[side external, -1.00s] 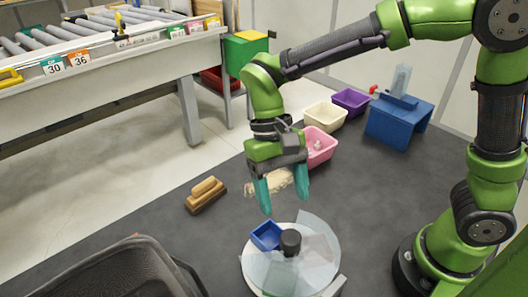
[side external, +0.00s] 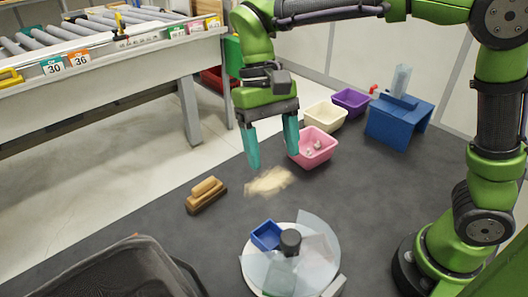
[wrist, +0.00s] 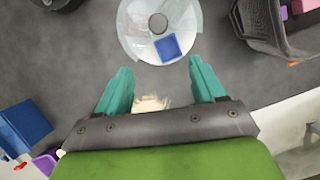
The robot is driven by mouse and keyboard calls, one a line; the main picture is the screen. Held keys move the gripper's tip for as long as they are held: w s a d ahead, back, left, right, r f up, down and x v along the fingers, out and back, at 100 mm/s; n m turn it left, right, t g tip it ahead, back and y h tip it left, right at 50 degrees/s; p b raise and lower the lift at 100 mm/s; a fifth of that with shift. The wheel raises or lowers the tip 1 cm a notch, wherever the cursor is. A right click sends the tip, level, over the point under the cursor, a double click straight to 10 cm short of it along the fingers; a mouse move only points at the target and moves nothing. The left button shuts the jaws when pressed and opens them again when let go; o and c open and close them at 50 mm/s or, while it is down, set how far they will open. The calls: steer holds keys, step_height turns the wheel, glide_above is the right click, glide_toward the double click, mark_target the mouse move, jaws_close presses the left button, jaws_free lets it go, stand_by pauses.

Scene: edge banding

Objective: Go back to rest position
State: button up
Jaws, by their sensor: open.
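My gripper (side external: 272,148) is open and empty, with teal fingers spread wide and pointing down. It hangs above the dark mat, with a beige pile (side external: 268,181) below it in the side view. In the wrist view my gripper (wrist: 162,95) shows both fingers apart with nothing between them; part of the beige pile (wrist: 150,103) shows behind the gripper body. A white round plate (side external: 252,276) with clear sheets and a dark central knob stands in front, and a small blue tray (side external: 266,234) sits on it.
A wooden block brush (side external: 205,194) lies left of the pile. Pink (side external: 314,150), cream (side external: 325,116) and purple (side external: 351,101) bins and a blue stand (side external: 400,122) are behind. A black crate (side external: 110,272) is at front left, and a roller table (side external: 110,72) at back left.

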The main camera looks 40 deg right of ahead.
steer(key=s+d+t, duration=0.3)
steer(key=d+t, duration=0.2)
steer(key=d, duration=0.2)
steer(key=s+d+m+t, duration=0.1)
steer(key=s+d+t, duration=0.3)
steer(key=d+t, duration=0.2)
steer(key=shift+s+d+r+y, duration=0.2)
steer(key=shift+d+r+y, duration=0.25)
steer(key=shift+d, duration=0.5)
